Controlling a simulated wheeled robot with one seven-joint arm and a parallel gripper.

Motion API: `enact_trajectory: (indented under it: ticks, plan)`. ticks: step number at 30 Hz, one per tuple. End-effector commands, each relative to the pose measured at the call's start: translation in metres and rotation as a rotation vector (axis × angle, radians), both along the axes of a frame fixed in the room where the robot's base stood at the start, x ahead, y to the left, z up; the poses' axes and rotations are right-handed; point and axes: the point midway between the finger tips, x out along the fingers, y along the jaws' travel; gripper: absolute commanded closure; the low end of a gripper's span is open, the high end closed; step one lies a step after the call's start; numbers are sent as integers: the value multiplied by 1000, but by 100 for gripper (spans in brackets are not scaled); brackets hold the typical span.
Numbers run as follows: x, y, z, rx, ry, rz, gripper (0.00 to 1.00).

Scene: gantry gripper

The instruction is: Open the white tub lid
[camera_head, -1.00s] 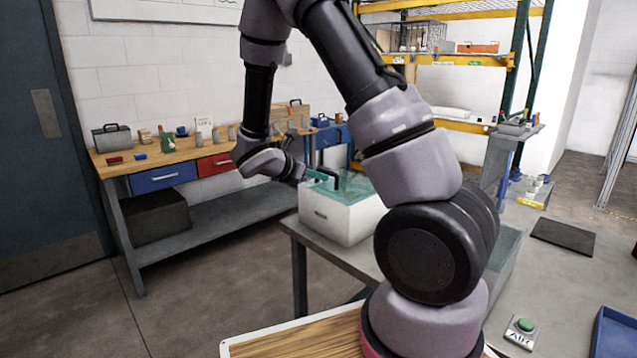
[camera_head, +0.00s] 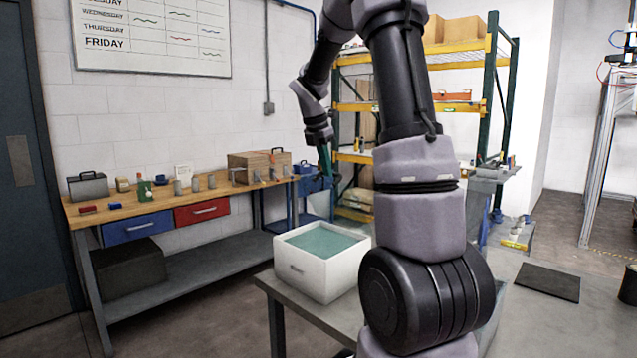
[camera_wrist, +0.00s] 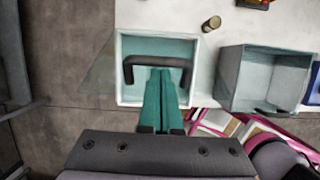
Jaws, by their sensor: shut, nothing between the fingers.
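The white tub (camera_head: 305,274) stands on the grey table; its teal inside or top (camera_head: 322,240) shows, and no handle is visible there in the head view. It also shows in the wrist view (camera_wrist: 124,90). My gripper (camera_head: 326,168) is raised above and behind the tub, its teal fingers pointing down. In the wrist view the closed fingers (camera_wrist: 160,74) overlap a black U-shaped handle (camera_wrist: 158,61) in front of the tub. I cannot tell whether the fingers hook or touch it. The lid's outline is unclear; a faint translucent edge shows left of the tub.
A grey open bin (camera_wrist: 230,78) stands beside the tub on the table, with a small brown cylinder (camera_wrist: 211,23) nearby. A wooden workbench (camera_head: 110,207) with blue and red drawers stands behind. Yellow shelving (camera_head: 460,107) is at the back.

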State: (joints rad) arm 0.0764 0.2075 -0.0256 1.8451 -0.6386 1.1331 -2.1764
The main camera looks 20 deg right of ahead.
Motion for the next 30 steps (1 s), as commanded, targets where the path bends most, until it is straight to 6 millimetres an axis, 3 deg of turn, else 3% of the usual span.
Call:
enact_trajectory:
  ticks: [7, 18, 30]
  plan:
    - [17, -42, 16, -2, 0, -3, 100]
    - [42, -104, 18, -3, 1, -1, 100]
    - [55, -133, 12, -4, 2, 3, 100]
